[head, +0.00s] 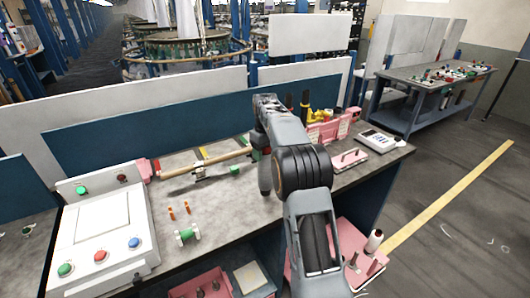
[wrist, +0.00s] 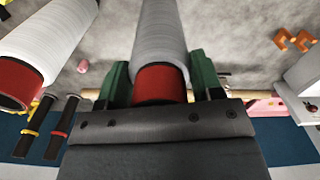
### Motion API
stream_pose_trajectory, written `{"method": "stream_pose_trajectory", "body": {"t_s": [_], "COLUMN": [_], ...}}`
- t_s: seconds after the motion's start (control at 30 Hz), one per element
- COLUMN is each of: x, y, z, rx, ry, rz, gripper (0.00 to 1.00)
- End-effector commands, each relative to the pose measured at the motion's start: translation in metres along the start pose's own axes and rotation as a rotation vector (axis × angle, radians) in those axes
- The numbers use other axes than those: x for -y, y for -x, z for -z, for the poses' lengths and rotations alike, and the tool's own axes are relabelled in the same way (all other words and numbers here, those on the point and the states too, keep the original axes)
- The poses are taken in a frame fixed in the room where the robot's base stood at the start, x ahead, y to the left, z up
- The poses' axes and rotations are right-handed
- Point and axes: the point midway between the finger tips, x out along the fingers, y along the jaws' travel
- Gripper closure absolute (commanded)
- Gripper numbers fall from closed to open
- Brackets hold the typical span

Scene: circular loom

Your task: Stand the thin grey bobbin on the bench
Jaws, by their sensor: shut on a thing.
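The thin grey bobbin (wrist: 160,35) has pale grey thread and a red end. In the wrist view it lies between the green fingers of my gripper (wrist: 160,80), which is shut on it near the red end. The bobbin extends away from the palm toward the grey bench top (wrist: 235,45). I cannot tell whether its far end touches the bench. In the head view my arm hides the bobbin and the fingertips; the bench (head: 225,205) shows around the arm.
A wider cream bobbin (wrist: 45,40) with a red end is close beside it in the wrist view. A control box (head: 105,235), a green-ended spool (head: 187,235) and orange pieces (head: 180,209) occupy the bench's left. A pink rack (head: 330,128) and a meter (head: 377,140) are right.

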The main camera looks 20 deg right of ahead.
Motion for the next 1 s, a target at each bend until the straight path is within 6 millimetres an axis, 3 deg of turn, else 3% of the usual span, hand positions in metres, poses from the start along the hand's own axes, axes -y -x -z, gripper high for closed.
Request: {"method": "stream_pose_trajectory", "body": {"t_s": [0.43,0.47,0.73,1.0], "x": [0.0001,0.0001,0.0000,0.0001], "y": [-0.0099,-0.0087,-0.0088,-0.0080], "z": [0.0000,0.0001,0.0001,0.0001], "rx": [0.000,0.000,0.000,0.001], "ry": [0.000,0.000,0.000,0.000], "rz": [0.000,0.000,0.000,0.000], "gripper": [0.97,0.37,0.11,0.10]}}
